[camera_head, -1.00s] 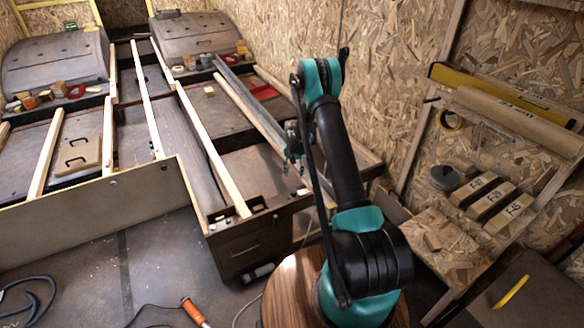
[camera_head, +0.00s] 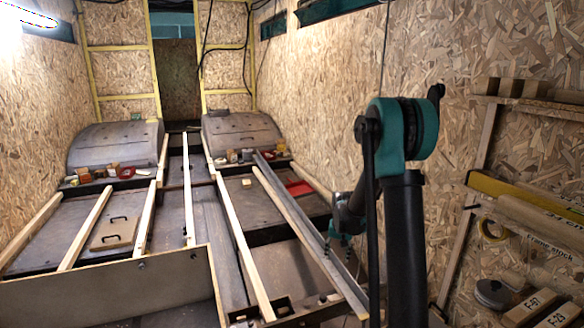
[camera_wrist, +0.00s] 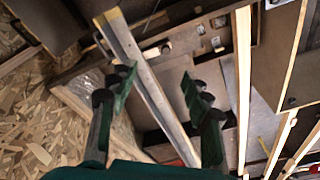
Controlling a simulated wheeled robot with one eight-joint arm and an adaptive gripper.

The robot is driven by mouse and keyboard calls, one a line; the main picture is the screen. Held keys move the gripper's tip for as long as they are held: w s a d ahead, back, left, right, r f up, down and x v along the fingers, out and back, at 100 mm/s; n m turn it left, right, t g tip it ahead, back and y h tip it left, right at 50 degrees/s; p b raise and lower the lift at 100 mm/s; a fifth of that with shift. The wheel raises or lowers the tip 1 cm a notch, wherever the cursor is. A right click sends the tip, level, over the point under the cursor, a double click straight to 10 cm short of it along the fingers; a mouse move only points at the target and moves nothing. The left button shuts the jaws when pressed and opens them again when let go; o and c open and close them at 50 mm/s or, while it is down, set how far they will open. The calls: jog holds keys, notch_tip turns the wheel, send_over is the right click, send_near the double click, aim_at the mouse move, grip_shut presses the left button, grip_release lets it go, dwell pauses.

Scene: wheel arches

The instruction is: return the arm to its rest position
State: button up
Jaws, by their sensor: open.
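My arm (camera_head: 404,235) rises from the lower edge in the head view. Its teal and black elbow joint stands right of centre, and the forearm drops behind it. My gripper (camera_head: 341,238) is small and partly hidden there, above the right side of the low frame. In the wrist view my gripper (camera_wrist: 157,88) shows two green fingers with dark pads, spread apart. Nothing is held between them. A long metal-grey rail (camera_wrist: 140,72) runs below and beyond the fingers.
A floor frame with pale wooden battens (camera_head: 240,240) fills the left and middle. Two grey wheel arches (camera_head: 240,134) stand behind it, with small items along their fronts. The chipboard wall (camera_head: 320,110) is behind my arm.

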jog(key=s+d+r+n+t, duration=0.1)
jog(key=s+r, duration=0.3)
jog(key=s, duration=0.4)
jog(key=s+r, duration=0.3)
jog(key=s, duration=0.4)
jog(key=s+f+n+t, duration=0.1)
jog(key=s, duration=1.4)
jog(key=shift+d+n, duration=0.4)
jog(key=shift+d, duration=0.05)
